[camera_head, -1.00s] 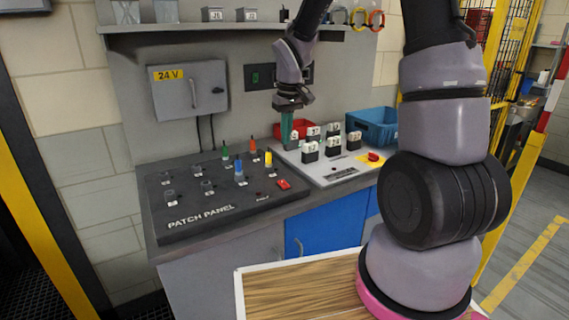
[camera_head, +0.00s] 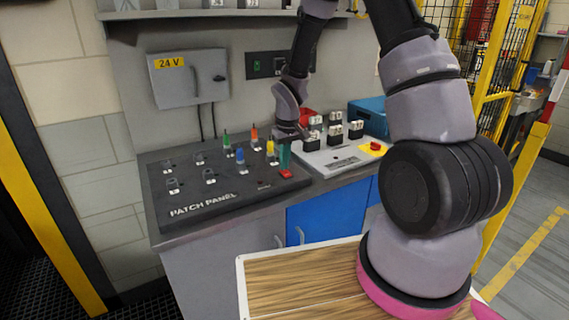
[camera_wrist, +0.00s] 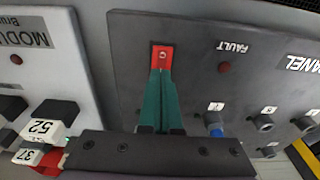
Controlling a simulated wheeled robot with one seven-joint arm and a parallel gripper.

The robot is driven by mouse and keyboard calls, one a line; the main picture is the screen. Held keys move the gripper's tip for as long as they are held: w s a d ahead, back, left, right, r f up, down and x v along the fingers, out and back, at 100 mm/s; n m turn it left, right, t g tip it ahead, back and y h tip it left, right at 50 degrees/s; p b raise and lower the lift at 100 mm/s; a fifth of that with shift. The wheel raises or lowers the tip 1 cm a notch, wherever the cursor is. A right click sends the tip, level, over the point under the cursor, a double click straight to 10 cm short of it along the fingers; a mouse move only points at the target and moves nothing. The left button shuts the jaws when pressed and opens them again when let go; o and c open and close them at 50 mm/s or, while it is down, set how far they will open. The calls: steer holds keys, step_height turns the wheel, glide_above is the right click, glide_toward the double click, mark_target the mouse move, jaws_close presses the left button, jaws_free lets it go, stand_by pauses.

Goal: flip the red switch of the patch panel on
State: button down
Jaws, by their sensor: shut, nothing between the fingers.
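The patch panel (camera_head: 215,199) is a dark board on the bench, with its lettering along the front. Its red switch (camera_head: 287,174) sits at the right front corner. In the wrist view the red switch (camera_wrist: 162,57) shows at the upper middle, just beyond my green fingertips, with a small round mark on it. My gripper (camera_head: 285,160) is shut and empty, with its fingers pointing down at the switch. In the wrist view my gripper's fingertips (camera_wrist: 159,75) overlap the switch's near edge; I cannot tell whether they touch it. Which way the switch is set is not clear.
Several coloured plugs stand on the panel, the yellow one (camera_head: 270,148) close to my gripper. A dark red fault lamp (camera_wrist: 224,68) is beside the switch. To the right is a grey module board (camera_head: 335,162) with labelled blocks. A blue bin (camera_head: 369,117) stands behind.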

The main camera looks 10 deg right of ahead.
steer(key=shift+f, duration=0.25)
steer(key=shift+f, duration=0.2)
steer(key=shift+s, duration=0.1)
steer(key=shift+s+d+r, duration=0.15)
steer(key=shift+s+d, duration=0.05)
steer(key=shift+s, duration=0.45)
steer(key=shift+r, duration=0.1)
steer(key=shift+w+r, duration=0.1)
steer(key=shift+r, duration=0.15)
step_height(320, 180, up, 13)
steer(key=s, duration=0.1)
steer(key=shift+s+d, duration=0.3)
steer(key=shift+s, duration=0.1)
steer(key=shift+r, duration=0.1)
